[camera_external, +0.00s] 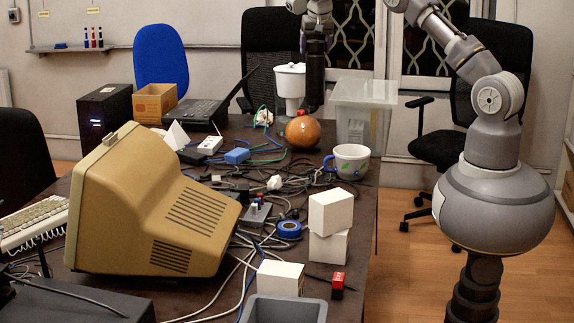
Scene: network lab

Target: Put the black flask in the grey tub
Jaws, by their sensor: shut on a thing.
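The black flask (314,82) is a tall dark cylinder at the far end of the table, upright between a white pot and a clear plastic box. My gripper (317,40) is at its top, pointing down and shut on it. The fingertips are small and dark here. I cannot tell whether the flask's bottom touches the table. The grey tub (285,309) is at the near edge of the table, at the bottom of the picture, far from my gripper. Only its back part shows; the rest is cut off.
An orange ball (303,131), a white pot (290,85) and a clear box (361,110) stand around the flask. A white mug (351,161), cables, stacked white boxes (330,213) and a beige monitor (150,210) lie between there and the tub.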

